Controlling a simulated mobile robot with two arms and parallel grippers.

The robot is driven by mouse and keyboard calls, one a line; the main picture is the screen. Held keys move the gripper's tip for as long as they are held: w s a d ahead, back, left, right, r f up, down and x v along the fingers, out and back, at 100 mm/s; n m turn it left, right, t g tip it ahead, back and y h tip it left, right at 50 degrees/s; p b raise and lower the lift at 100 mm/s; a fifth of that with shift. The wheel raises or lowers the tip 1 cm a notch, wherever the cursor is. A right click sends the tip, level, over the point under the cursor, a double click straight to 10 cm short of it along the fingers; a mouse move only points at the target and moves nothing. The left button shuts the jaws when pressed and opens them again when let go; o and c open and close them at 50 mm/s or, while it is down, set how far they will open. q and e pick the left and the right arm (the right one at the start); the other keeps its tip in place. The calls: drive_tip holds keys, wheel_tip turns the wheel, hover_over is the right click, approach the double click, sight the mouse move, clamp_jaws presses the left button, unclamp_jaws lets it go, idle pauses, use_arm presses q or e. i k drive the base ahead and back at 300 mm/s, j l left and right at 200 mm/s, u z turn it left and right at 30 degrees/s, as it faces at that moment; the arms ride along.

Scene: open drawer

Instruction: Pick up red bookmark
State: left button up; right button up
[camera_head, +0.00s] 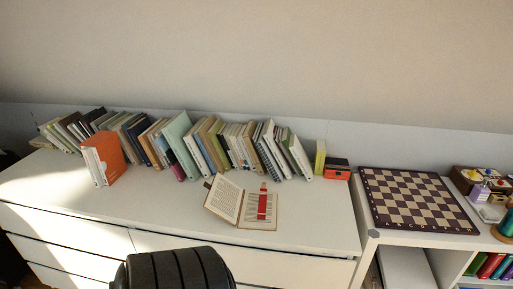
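The red bookmark (262,205) lies flat on the right-hand page of an open book (227,199). The book lies open on the white top of a dresser, a little right of its middle and near the front. The bookmark runs roughly along the page, and its upper end looks paler. Nothing covers it. Neither of my grippers shows in the head view.
A long row of books (196,147) stands along the back of the dresser (160,212). An orange box file (108,158) stands left. A chessboard (416,199) lies on a shelf unit at right. A black ribbed shape (175,268), perhaps a chair back, rises in front.

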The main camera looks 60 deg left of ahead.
sight(262, 203)
drive_tip(key=u, duration=2)
drive_tip(key=i+j, duration=0.15)
drive_tip(key=j, duration=0.2)
drive_tip(key=i+j+z, duration=0.2)
drive_tip(key=j, duration=0.45)
drive_tip(key=i+j, duration=0.25)
drive_tip(key=i+j+z, duration=0.1)
drive_tip(key=j, duration=0.35)
